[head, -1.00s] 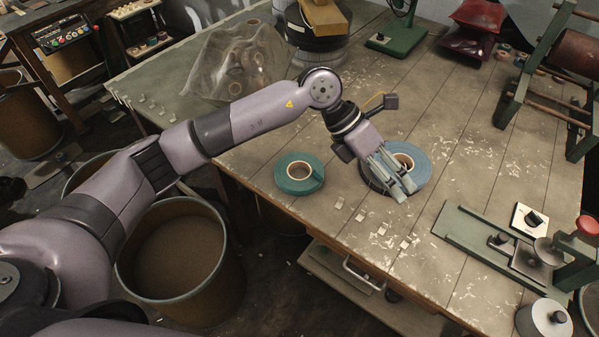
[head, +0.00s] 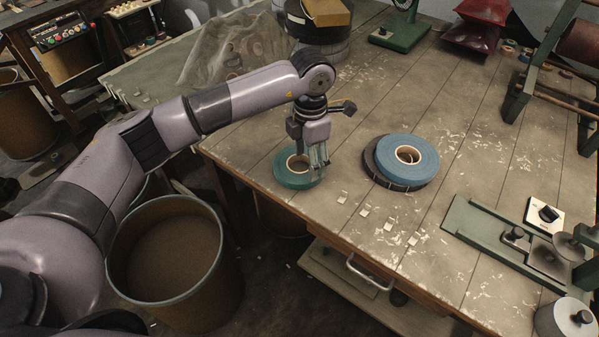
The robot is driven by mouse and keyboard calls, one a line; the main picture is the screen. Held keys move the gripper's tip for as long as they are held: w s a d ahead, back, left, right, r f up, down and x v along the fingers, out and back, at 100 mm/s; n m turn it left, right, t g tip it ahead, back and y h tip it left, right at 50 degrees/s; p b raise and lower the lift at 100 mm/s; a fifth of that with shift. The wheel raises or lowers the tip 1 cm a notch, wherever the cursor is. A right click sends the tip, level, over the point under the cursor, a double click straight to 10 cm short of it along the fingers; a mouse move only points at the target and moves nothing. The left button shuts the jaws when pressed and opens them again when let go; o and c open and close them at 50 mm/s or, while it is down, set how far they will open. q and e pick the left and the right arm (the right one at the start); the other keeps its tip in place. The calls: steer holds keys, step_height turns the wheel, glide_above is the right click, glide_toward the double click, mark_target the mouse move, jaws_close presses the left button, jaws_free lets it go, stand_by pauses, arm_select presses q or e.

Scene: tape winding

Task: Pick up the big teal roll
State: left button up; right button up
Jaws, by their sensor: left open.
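The big teal roll (head: 287,179) lies flat near the left front edge of the wooden table, with a pale core around its centre hole. My left gripper (head: 318,170) is open and points down over the right side of this roll. Its fingers hide part of the roll's right side, and I cannot tell whether they touch it. My right gripper does not show.
A blue roll (head: 424,164) lies on a dark roll (head: 385,181) to the right. Small pale pieces lie along the table (head: 330,222) front. A green metal device (head: 480,225) stands at right. A clear bag (head: 215,62) lies behind my arm. A bin (head: 195,290) stands below.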

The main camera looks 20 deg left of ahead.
arm_select(q)
steer(key=f+b, duration=0.1)
steer(key=f, duration=0.1)
steer(key=f+b, duration=0.1)
steer(key=f, duration=0.1)
steer(key=w+f+b, duration=0.1)
steer(key=f, duration=0.1)
steer(key=shift+f, duration=0.2)
steer(key=shift+s+r, duration=0.1)
steer(key=shift+c, duration=0.7)
jaws_close()
